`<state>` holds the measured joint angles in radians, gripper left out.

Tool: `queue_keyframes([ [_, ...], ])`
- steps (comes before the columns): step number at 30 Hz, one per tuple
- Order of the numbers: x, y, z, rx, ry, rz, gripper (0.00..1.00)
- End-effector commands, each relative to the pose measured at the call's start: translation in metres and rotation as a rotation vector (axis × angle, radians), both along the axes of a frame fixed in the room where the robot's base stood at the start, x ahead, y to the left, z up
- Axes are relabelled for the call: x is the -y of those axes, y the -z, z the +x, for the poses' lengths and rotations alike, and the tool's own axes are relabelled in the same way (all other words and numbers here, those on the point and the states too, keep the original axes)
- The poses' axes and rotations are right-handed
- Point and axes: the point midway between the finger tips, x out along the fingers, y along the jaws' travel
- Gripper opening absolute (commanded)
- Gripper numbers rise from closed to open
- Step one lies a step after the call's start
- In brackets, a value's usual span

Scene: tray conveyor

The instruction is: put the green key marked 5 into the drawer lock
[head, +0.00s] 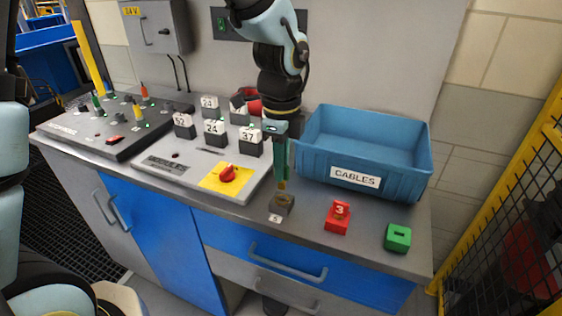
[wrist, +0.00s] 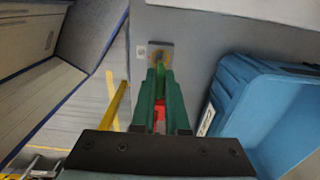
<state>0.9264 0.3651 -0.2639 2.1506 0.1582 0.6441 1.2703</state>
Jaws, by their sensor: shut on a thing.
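The drawer lock (head: 283,204) is a small dark block with a brass-coloured ring on top, near the bench's front edge. It also shows in the wrist view (wrist: 160,48), just beyond my fingertips. The green holder (head: 398,237) at the right has an empty slot.
A red key marked 3 (head: 340,210) stands in a red holder (head: 337,224) right of the lock. The blue CABLES bin (head: 355,178) stands close behind. A panel with a red knob (head: 228,173) and numbered blocks lies left. The blue drawer (head: 285,256) is below.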

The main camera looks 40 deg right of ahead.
Motion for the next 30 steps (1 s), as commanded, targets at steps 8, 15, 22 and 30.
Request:
queue_keyframes([
  [8, 0.000, 0.020, 0.000, 0.000, 0.001, 0.000, 0.00],
  [15, 0.000, 0.020, 0.000, 0.001, 0.001, -0.001, 0.00],
  [22, 0.000, 0.020, 0.000, 0.000, 0.000, 0.000, 0.00],
  [30, 0.000, 0.019, 0.000, 0.000, 0.000, 0.000, 0.00],
])
